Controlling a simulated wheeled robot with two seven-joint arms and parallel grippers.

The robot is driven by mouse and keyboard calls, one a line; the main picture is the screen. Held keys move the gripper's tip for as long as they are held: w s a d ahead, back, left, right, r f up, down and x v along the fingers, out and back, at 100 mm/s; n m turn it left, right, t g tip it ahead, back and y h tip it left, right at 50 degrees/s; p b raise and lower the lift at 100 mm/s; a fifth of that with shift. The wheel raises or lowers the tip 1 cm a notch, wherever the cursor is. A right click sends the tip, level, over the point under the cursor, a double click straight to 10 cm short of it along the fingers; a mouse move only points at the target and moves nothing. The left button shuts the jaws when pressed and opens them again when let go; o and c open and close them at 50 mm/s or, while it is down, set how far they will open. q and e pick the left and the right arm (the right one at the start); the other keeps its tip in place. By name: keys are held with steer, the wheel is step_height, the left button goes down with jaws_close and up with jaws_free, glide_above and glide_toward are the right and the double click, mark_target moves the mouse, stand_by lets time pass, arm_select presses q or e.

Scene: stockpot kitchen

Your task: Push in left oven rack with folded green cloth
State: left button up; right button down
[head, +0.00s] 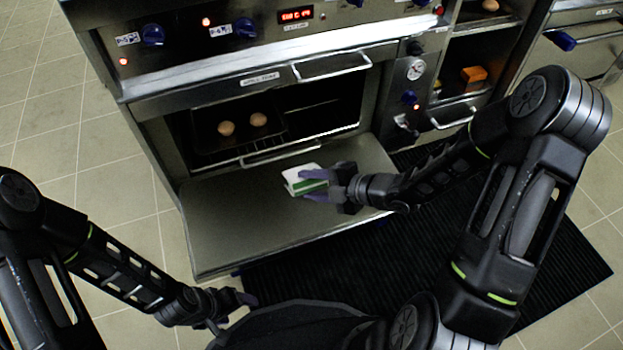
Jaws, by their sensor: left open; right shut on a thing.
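The left oven stands with its door (230,229) folded down flat. Its rack (272,152) is partly inside the oven, with its front bar just past the opening, and bears a dark tray with two round brown items (226,128). My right gripper (318,183) is shut on the folded green cloth (306,187), which shows white on top and green at the side. It holds the cloth above the open door, close in front of the rack's front bar; I cannot tell if they touch. My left gripper (241,299) is open and empty, low in front of the door.
The control panel (250,35) with blue knobs and a red display sits above the oven. A side column (408,90) with a gauge stands to the right, then shelves with an orange item (473,74). A black ribbed mat (560,262) lies on the tiled floor.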

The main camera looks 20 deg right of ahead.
steer(key=shift+w, duration=0.1)
steer(key=shift+w+f+b, duration=0.5)
steer(key=shift+w+f, duration=0.15)
steer(key=shift+w, duration=0.05)
steer(key=shift+w+a+f+b, duration=0.1)
steer(key=shift+w+f+b, duration=0.25)
steer(key=shift+w+f, duration=0.35)
steer(key=shift+w+a+f+b, duration=0.1)
steer(key=shift+w+f+b, duration=0.35)
steer(key=shift+w, duration=0.45)
steer(key=shift+w+f+b, duration=0.3)
steer(key=shift+w+f, duration=0.25)
steer(key=shift+w, duration=0.25)
steer(key=w+f+b, duration=0.4)
steer(key=w+f, duration=0.2)
steer(key=w, duration=0.2)
steer(key=shift+w+a, duration=0.3)
steer(key=shift+w, duration=0.1)
steer(key=shift+w+f, duration=0.1)
steer(key=shift+f, duration=0.05)
steer(key=shift+w+f+b, duration=0.65)
steer(key=shift+w+b, duration=0.1)
steer(key=shift+w, duration=0.15)
steer(key=shift+w, duration=0.1)
